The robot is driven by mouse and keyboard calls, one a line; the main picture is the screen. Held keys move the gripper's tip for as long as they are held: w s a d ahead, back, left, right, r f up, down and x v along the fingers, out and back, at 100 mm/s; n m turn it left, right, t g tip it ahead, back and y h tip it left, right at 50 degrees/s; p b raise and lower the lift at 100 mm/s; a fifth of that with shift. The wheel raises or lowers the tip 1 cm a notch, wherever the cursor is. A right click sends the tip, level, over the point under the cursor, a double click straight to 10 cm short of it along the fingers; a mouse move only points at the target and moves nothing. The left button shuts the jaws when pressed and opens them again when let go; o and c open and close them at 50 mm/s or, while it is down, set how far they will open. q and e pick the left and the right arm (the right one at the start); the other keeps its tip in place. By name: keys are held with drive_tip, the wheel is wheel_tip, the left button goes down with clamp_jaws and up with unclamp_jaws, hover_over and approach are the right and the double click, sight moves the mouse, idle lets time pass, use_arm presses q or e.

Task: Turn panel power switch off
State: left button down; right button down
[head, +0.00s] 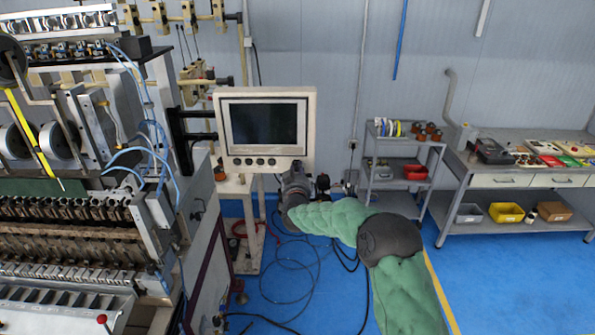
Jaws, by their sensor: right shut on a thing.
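The control panel (264,128) is a cream box with a dark screen and a row of small round knobs along its lower edge. It hangs on a dark arm beside the winding machine. My right gripper (297,172) is at the panel's lower right corner, reached by my green-sleeved arm from the lower right. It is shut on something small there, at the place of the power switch. The switch itself is hidden by the gripper, so its position cannot be read. My left gripper is not in view.
The coil winding machine (90,215) fills the left side. A grey shelf cart (400,165) and a workbench (520,175) with bins stand at the right. Loose cables (290,265) lie on the blue floor below the panel. The floor right of my arm is clear.

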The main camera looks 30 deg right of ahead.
drive_tip(key=shift+f, duration=0.15)
drive_tip(key=c, duration=1.1)
unclamp_jaws()
drive_tip(key=v, duration=1.2)
drive_tip(key=shift+s, duration=0.1)
